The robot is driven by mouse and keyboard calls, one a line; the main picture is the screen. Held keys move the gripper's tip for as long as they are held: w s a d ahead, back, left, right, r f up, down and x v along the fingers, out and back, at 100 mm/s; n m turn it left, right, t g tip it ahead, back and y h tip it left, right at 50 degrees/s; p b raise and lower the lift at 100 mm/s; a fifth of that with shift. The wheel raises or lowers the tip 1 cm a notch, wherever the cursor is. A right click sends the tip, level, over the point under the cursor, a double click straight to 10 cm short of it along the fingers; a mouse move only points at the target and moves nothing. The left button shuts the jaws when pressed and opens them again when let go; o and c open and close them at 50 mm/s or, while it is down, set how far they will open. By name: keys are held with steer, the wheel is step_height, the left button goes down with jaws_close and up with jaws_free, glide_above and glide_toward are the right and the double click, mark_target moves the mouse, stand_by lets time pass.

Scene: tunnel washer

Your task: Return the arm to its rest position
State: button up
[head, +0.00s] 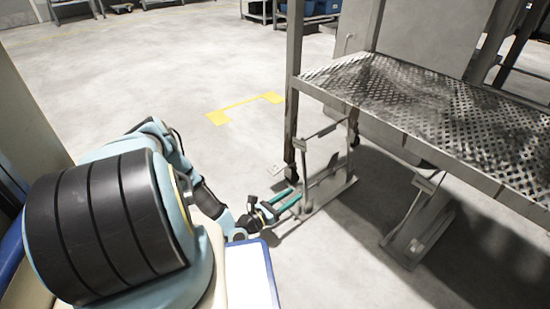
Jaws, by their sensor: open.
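My gripper (284,200) shows in the head view at the end of my light-blue and black arm (165,140). The arm reaches down and to the right, low over the floor. The two green fingers are apart with nothing visible between them. They point right, towards the metal foot frame of the perforated steel platform (430,105). The fingertips appear very close to the near bracket (322,180) of that frame; I cannot tell whether they touch it.
The platform stands on legs at the right, with a second bracket (412,225) below it. Yellow floor marking (245,106) lies beyond the arm. Open grey floor (150,65) spreads at the upper left. Racks and blue bins (300,8) stand far back.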

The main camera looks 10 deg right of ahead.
steer(key=s+a+r+m+g+y+p, duration=0.2)
steer(key=s+r+m+g, duration=0.1)
steer(key=r+m+g, duration=0.6)
steer(key=s+a+r+m+g+y+p, duration=0.1)
steer(key=s+a+r+m+g+y, duration=0.15)
steer(key=r+m+g, duration=0.55)
steer(key=s+a+r+m+t+y+p, duration=0.15)
steer(key=a+r+m+t+y, duration=0.4)
steer(key=a+r, duration=0.6)
steer(key=s+a+r+m+t+y+p, duration=0.1)
steer(key=a+r+m+t+y+p, duration=0.45)
steer(key=r, duration=0.95)
step_height(320, 180, up, 38)
steer(key=a+n+g+p, duration=0.1)
steer(key=a+p, duration=0.2)
steer(key=p, duration=3.2)
steer(key=shift+f+y, duration=0.15)
steer(key=shift+y, duration=0.1)
steer(key=shift+c, duration=0.3)
